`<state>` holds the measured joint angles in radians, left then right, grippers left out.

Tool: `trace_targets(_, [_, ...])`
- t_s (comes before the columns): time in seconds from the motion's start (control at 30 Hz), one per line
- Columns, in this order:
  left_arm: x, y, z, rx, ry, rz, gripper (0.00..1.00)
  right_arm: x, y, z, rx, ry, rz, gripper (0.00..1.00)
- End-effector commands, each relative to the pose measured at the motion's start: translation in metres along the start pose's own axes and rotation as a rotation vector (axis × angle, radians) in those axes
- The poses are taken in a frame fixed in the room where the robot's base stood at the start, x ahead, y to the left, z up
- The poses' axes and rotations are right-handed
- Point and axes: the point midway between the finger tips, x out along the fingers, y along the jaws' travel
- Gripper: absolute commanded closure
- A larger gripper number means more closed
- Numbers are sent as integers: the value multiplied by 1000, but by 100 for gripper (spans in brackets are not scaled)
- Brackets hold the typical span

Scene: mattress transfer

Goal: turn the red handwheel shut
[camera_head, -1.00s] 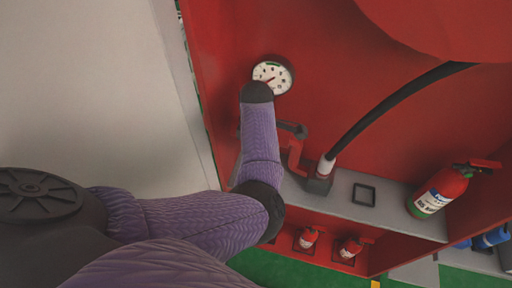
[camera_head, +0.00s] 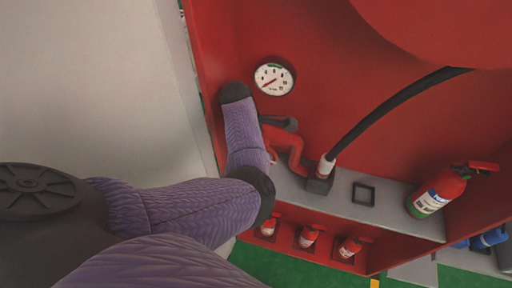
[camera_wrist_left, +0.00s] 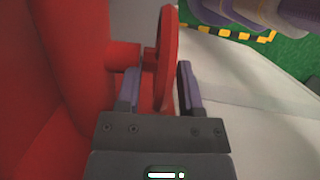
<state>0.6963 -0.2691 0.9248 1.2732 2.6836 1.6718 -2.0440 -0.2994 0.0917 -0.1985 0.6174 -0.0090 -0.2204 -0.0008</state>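The red handwheel (camera_wrist_left: 169,55) shows nearly edge-on in the left wrist view, on a short red stem (camera_wrist_left: 124,55) from a red wall. My left gripper (camera_wrist_left: 158,70) is open, with one finger on each side of the wheel's rim. A gap shows between the rim and each finger; I see no clear contact. In the head view my left forearm reaches to the cabinet's left side and hides the gripper; I cannot make out the handwheel there. My right gripper is in neither view.
A round gauge (camera_head: 274,79) is on the red cabinet's back wall. A red pipe (camera_head: 288,148) and a black hose (camera_head: 385,105) stand right of my arm. An extinguisher (camera_head: 436,194) stands on the grey shelf (camera_head: 392,214). A pale wall is at left.

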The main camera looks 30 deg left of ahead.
Motion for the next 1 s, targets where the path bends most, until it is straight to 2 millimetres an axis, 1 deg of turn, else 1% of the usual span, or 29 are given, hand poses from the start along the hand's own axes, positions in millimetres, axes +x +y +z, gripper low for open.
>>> trace_targets(0.27, [0, 0, 0, 0, 1, 0, 41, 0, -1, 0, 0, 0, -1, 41])
trace_targets(0.33, [-3, 0, 1, 0, 1, 0, 41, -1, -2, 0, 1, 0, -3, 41])
trace_targets(0.37, [-7, 0, 2, 0, 1, 1, 41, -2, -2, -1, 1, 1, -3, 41])
trace_targets(0.43, [-22, 1, 5, -1, 1, 3, 41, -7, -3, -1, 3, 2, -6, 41])
trace_targets(0.6, [-65, 1, 16, -1, 1, 5, 41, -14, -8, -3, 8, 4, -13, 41])
trace_targets(0.7, [-83, 1, 21, 0, 0, 3, 41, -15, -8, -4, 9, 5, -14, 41])
trace_targets(0.83, [-96, 0, 24, 0, 0, 1, 41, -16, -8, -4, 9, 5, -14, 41])
trace_targets(1.0, [-97, 0, 25, 0, 0, -1, 41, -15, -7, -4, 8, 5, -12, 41])
